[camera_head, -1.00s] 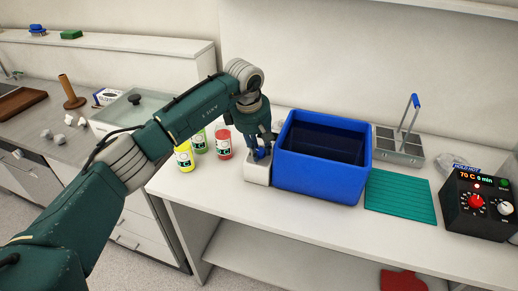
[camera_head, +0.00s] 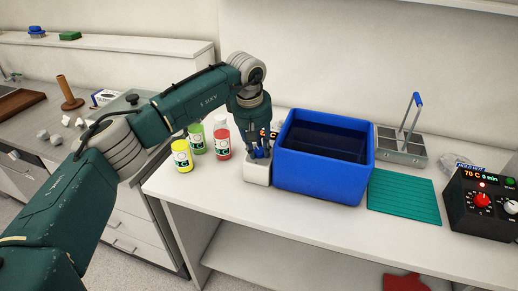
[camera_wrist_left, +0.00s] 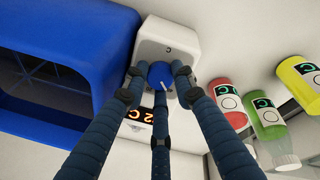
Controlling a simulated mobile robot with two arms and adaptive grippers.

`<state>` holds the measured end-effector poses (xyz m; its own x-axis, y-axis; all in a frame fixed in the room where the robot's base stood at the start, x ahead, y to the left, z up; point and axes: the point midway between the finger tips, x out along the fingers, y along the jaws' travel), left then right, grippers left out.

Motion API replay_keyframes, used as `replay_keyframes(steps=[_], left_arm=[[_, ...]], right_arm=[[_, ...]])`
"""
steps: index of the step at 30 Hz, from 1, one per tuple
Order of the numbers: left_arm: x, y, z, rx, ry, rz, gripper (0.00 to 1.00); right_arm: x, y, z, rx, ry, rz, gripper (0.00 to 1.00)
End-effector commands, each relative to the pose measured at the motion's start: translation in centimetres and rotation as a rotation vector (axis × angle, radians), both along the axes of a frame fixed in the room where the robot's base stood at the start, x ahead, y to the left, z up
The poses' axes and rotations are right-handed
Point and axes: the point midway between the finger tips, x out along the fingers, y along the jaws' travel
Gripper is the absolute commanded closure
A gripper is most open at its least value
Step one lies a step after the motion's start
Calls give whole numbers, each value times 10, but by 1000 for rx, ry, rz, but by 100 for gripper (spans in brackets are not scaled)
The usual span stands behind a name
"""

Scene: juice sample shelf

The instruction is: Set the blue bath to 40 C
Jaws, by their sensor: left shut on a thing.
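The blue bath (camera_head: 318,180) stands on the white bench, with a white control box (camera_head: 257,174) at its left side. In the left wrist view, the box carries a round blue knob (camera_wrist_left: 160,72) with a white pointer mark. My left gripper (camera_head: 260,153) reaches down over the box, its fingers closed around the knob. The fingers also show in the left wrist view (camera_wrist_left: 157,78). An orange-lit display (camera_wrist_left: 137,114) on the box is partly hidden by the fingers; its full reading cannot be made out. My right gripper is out of view.
Yellow (camera_head: 181,157), green (camera_head: 196,138) and red (camera_head: 222,142) bottles stand left of the box.

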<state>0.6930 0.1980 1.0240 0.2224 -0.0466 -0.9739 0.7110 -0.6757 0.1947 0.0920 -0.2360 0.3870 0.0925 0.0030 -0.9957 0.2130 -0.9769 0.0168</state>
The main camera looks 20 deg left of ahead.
Motion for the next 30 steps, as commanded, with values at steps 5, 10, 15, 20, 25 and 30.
replay_keyframes(steps=[5, 10, 15, 20, 25, 30], left_arm=[[1, 1, 2, 4, -5, -9, 100], [2, 2, 2, 4, -5, -8, 100], [2, 2, 2, 3, -5, -8, 60], [1, 1, 1, 3, -3, -8, 55], [1, 1, 2, 3, -3, -9, 55], [-2, 2, 20, 2, -6, -9, 55]], right_arm=[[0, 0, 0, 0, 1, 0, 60], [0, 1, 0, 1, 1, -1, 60], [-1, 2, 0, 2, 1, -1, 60], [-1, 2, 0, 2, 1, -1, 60], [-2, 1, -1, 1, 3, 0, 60], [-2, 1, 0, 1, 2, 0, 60]])
